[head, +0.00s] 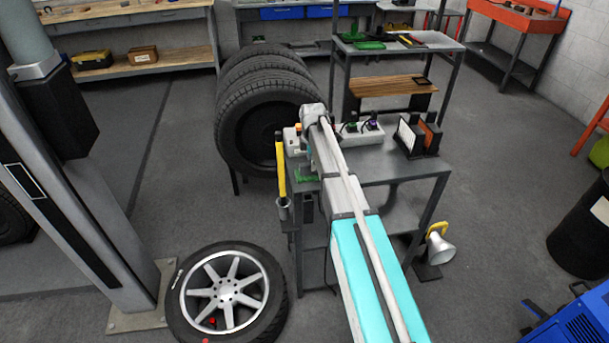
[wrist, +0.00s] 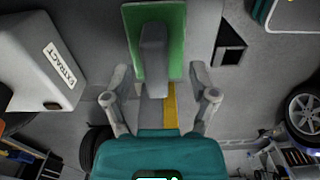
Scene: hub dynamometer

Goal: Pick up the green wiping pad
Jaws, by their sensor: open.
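The green wiping pad (wrist: 177,45) is at the top centre of the wrist view, with a grey block-like handle (wrist: 154,55) on it. My gripper (wrist: 160,88) is open, one finger to each side, and the lower end of the handle lies between the fingers in the picture. I see no finger touching the pad or handle. In the head view, a green patch (head: 306,178) at the left edge of the grey bench (head: 395,170) looks like the pad. My arm hides most of the gripper there.
A yellow tube (head: 281,165) stands at the bench's left edge. A power strip (head: 362,134) and an upright holder (head: 418,136) are on the bench. A wheel (head: 226,293) lies on the floor.

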